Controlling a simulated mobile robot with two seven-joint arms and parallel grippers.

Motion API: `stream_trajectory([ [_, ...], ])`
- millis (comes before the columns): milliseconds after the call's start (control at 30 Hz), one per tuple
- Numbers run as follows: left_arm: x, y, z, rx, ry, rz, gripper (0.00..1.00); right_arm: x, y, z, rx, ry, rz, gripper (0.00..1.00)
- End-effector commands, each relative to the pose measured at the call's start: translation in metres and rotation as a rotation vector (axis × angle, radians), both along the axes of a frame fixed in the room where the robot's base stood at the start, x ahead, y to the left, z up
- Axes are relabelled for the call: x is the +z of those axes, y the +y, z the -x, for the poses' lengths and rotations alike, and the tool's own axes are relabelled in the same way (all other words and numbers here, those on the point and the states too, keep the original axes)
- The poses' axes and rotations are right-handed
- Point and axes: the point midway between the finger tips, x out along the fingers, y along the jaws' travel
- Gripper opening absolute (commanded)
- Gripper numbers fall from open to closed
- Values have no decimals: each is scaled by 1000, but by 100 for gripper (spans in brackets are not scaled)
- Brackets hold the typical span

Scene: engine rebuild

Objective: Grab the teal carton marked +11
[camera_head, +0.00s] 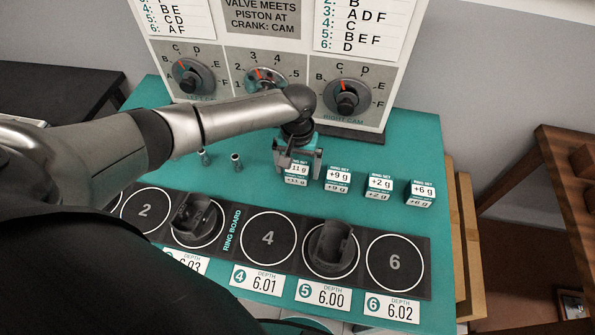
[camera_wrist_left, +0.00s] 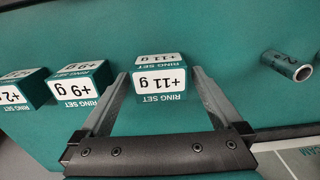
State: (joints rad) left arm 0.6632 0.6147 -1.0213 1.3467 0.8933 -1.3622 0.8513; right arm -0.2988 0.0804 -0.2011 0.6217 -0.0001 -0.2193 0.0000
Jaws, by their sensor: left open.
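The teal carton marked +11 g (camera_head: 297,176) stands on the teal table, partly hidden by my left gripper in the head view. In the left wrist view the same carton (camera_wrist_left: 160,80) shows its white label, upside down, close to the fingertips. My left gripper (camera_head: 298,160) is open above it, and in the wrist view its fingers (camera_wrist_left: 158,78) lie one to each side of the carton. I cannot tell whether they touch it. My right gripper is not in view.
Similar cartons marked +9 g (camera_head: 337,179), +2 g (camera_head: 378,187) and +6 g (camera_head: 421,193) stand in a row to the right. Small metal cylinders (camera_head: 236,162) stand to the left. The ring board (camera_head: 268,240) with two dark pistons lies in front; a dial panel (camera_head: 350,60) rises behind.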

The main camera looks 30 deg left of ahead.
Motion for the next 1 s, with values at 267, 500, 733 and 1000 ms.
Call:
stream_trajectory([
  [267, 1, 0, 0, 0, 0, 0, 82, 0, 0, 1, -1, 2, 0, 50],
  [500, 1, 0, 0, 1, 0, 0, 55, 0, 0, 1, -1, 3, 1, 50],
  [733, 1, 0, 0, 1, 0, 0, 29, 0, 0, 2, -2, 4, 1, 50],
  [1000, 1, 0, 0, 1, -1, 0, 18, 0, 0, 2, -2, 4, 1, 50],
])
